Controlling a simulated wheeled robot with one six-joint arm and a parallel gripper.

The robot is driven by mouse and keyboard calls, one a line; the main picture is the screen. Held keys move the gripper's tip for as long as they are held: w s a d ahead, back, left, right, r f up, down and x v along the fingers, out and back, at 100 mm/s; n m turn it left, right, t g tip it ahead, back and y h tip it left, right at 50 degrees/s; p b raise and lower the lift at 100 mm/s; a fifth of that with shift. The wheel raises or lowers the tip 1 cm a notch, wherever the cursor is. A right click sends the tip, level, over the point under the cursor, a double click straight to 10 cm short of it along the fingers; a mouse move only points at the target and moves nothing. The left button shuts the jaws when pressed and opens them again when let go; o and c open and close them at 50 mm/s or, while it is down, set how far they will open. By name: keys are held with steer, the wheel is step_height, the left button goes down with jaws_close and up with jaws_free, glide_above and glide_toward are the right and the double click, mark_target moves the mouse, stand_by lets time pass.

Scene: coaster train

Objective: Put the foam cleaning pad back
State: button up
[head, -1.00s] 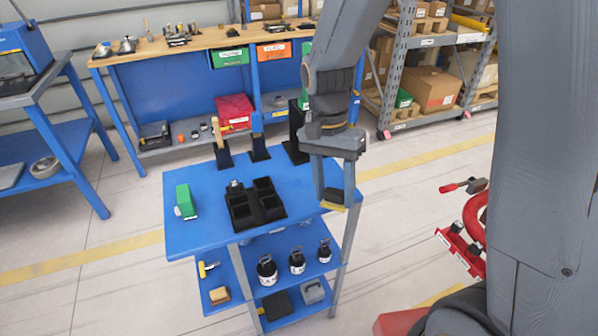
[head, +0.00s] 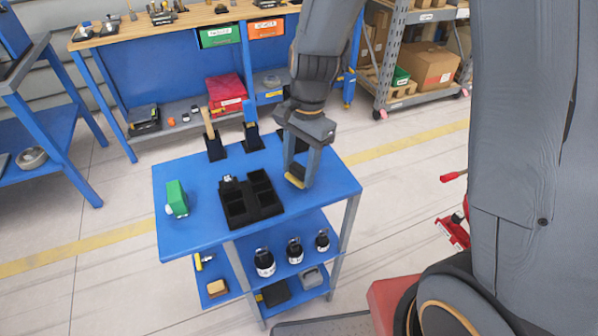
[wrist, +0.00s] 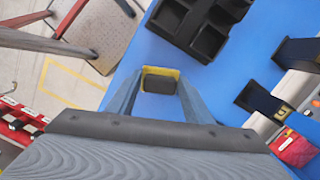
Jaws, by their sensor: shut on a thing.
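The foam cleaning pad (head: 294,181) is a small block, yellow at its edge in the head view. The wrist view shows the pad (wrist: 160,82) with a dark grey face and yellow rim. My gripper (head: 299,172) is shut on it, a fingertip at each side; the fingertips also show in the wrist view (wrist: 160,90). The pad is above the right part of the blue table top, right of the black compartment tray (head: 236,219). The tray (wrist: 177,42) lies beyond the pad in the wrist view. I cannot tell the pad's exact height.
A green-and-white block (head: 177,199) is on the left of the table (head: 200,236). Black stands (head: 216,150) hold upright tools at the back edge; one is partly hidden by my arm. Dark bottles (head: 264,262) stand on the lower shelf. The table's front left is clear.

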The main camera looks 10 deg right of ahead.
step_height(320, 180, down, 2)
steer(key=shift+f, duration=0.1)
steer(key=o, duration=1.1)
step_height(320, 180, up, 12)
steer(key=d+b, duration=0.2)
steer(key=s+d+f+n+t, duration=0.1)
steer(key=s+d+f+n, duration=0.1)
steer(key=s+d+n, duration=0.2)
steer(key=s+d+f+n+t+h, duration=0.1)
steer(key=s+d+f+n, duration=0.2)
steer(key=d+n, duration=0.3)
steer(key=shift+s+d+f, duration=0.3)
steer(key=shift+s+d, duration=0.05)
steer(key=shift+d, duration=0.05)
